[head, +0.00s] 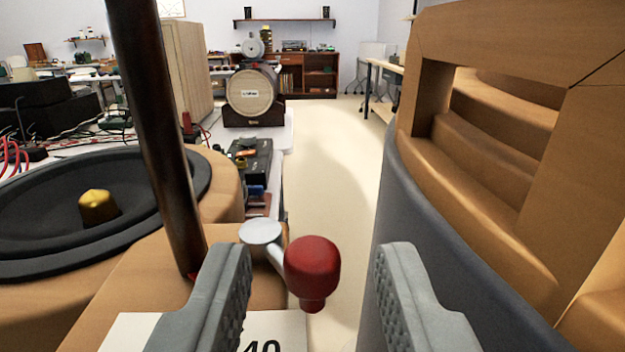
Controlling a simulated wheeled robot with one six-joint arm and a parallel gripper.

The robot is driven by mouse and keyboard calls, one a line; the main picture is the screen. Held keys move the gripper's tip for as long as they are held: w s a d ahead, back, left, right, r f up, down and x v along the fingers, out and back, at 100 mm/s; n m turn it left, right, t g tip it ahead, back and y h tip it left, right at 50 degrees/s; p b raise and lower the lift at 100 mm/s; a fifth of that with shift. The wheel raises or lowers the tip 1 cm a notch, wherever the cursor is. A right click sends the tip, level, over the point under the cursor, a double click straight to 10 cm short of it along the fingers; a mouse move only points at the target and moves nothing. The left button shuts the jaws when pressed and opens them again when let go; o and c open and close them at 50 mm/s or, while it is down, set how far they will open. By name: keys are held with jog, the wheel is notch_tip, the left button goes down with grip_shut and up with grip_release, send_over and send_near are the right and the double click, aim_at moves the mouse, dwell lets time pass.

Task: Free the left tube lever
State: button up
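A lever with a red knob (312,270) stands low in the middle of the head view. Its pale metal arm runs left to a round silver pivot cap (261,232) on a wooden block. My gripper (318,290) is open, with one grey finger on each side of the knob in the picture. The left finger appears nearer to the knob than the right one. I cannot tell whether either finger touches it. A dark, thick rod (160,130) rises from the block to the left of the lever. The lower part of the lever is hidden.
A wooden speaker with a black cone (140,200) and gold centre lies at the left. A large wooden and grey housing (470,200) fills the right. A white label (280,330) lies below the lever. A pale floor aisle (335,150) runs between, with a barrel-like object (252,92) behind.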

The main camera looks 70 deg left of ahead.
jog(key=shift+x, duration=1.5)
grip_shut()
jog(key=shift+s+d+m+t+h, duration=0.1)
jog(key=shift+s+m+t+h, duration=0.15)
jog(key=shift+m+t+h, duration=0.55)
jog(key=shift+y, duration=0.3)
grip_release()
jog(key=v, duration=1.7)
jog(key=shift+s+f, duration=0.2)
jog(key=shift+s, duration=0.1)
